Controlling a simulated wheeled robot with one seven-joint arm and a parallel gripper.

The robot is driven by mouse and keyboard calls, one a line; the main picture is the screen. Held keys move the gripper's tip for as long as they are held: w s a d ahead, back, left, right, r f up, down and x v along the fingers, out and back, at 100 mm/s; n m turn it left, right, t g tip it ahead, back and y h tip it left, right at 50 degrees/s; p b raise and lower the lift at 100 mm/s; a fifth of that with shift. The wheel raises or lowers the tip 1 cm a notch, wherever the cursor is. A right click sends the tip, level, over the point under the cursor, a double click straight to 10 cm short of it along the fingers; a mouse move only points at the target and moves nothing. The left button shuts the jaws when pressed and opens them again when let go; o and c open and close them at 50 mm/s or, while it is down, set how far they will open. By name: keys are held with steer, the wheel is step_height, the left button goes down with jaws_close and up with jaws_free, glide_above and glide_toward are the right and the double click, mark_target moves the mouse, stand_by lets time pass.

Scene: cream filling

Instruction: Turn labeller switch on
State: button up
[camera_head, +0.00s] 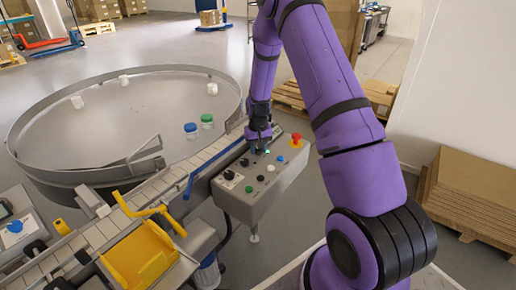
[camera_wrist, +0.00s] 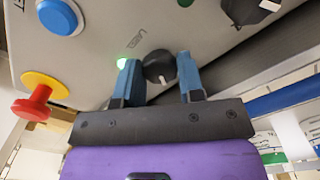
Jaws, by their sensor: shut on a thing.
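The labeller switch is a black round knob with a white pointer mark (camera_wrist: 158,66) on the grey control panel (camera_head: 285,178). In the wrist view its white mark points down towards my gripper's palm. My gripper (camera_wrist: 158,62) has its two blue fingers on either side of the knob and is shut on it. A small green lamp (camera_wrist: 124,64) glows beside the left finger, and it also shows in the head view (camera_head: 267,151). A drawn symbol is printed above the knob. In the head view my gripper (camera_head: 258,140) hides the knob.
A red emergency button (camera_head: 296,138) and a blue button (camera_head: 281,158) are close by on the panel. Another black knob (camera_wrist: 246,9) lies to the right in the wrist view. A conveyor (camera_head: 175,180) and a round turntable (camera_head: 120,115) with jars stand behind.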

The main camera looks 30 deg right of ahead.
stand_by(0.5)
steer(key=o, duration=0.9)
step_height(320, 180, up, 11)
steer(key=shift+f, duration=0.1)
stand_by(0.3)
steer(key=s+a+r+t, duration=0.1)
steer(key=s+a+r, duration=0.25)
steer(key=r, duration=0.35)
steer(key=s+a+r+n+t, duration=0.1)
steer(key=s+a+r, duration=0.2)
steer(key=s+r, duration=0.35)
steer(key=s+a+r+t, duration=0.1)
steer(key=s+a+r, duration=0.15)
steer(key=r, duration=0.55)
steer(key=s+a+r, duration=0.2)
steer(key=s, duration=0.5)
steer(key=s+a+r+n+t, duration=0.1)
steer(key=s+a+r, duration=0.1)
steer(key=s, duration=0.5)
steer(key=s+a+r+n+t, duration=0.1)
steer(key=s+a+r, duration=0.1)
steer(key=s, duration=0.6)
steer(key=shift+a+r, duration=0.15)
steer(key=shift+r, duration=0.6)
